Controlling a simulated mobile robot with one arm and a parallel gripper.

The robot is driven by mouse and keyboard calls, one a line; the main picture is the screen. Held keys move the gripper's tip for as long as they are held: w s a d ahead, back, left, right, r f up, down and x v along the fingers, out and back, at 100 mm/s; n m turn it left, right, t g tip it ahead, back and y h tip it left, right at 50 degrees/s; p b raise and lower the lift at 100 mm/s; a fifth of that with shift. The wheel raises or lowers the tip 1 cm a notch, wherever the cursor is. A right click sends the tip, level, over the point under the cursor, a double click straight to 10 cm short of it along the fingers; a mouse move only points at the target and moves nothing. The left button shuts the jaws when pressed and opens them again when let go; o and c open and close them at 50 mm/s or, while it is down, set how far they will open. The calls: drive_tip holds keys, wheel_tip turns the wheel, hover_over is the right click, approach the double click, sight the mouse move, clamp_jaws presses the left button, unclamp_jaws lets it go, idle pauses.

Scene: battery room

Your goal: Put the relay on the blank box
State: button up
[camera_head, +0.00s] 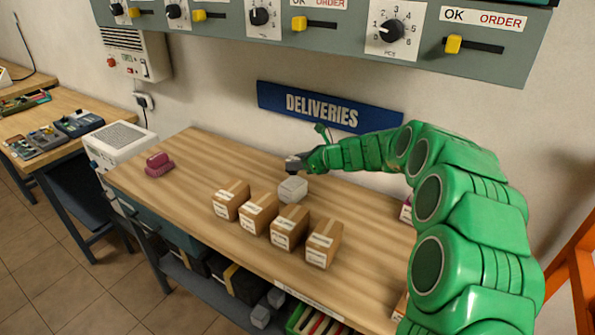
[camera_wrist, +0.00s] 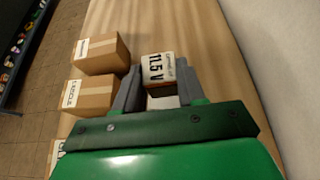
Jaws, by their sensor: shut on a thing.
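The blank box (camera_head: 292,190) is a plain light grey-white block on the workbench, behind the row of cardboard boxes. My gripper (camera_head: 295,162) is just above and behind it in the head view. In the wrist view my gripper (camera_wrist: 158,85) is shut on the relay (camera_wrist: 160,65), a small block with a white label reading 11.5 V. A white surface, seemingly the blank box (camera_wrist: 163,102), shows between the fingers below the relay. The relay is hard to make out in the head view. I cannot tell if it touches the blank box.
Several labelled cardboard boxes (camera_head: 258,213) stand in a row along the front of the workbench (camera_head: 190,155). A pink object (camera_head: 158,164) sits at the left end. A blue DELIVERIES sign (camera_head: 325,107) and a control panel (camera_head: 340,35) are on the wall. The bench's left part is mostly clear.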

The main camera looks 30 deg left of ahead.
drive_tip(key=shift+w+a+f, duration=0.3)
drive_tip(key=shift+f, duration=1.7)
drive_tip(key=shift+f, duration=0.1)
drive_tip(key=o, duration=1.1)
drive_tip(key=shift+c, duration=0.2)
drive_tip(key=shift+d+r, duration=0.4)
drive_tip(key=shift+d, duration=0.1)
drive_tip(key=v, duration=1.1)
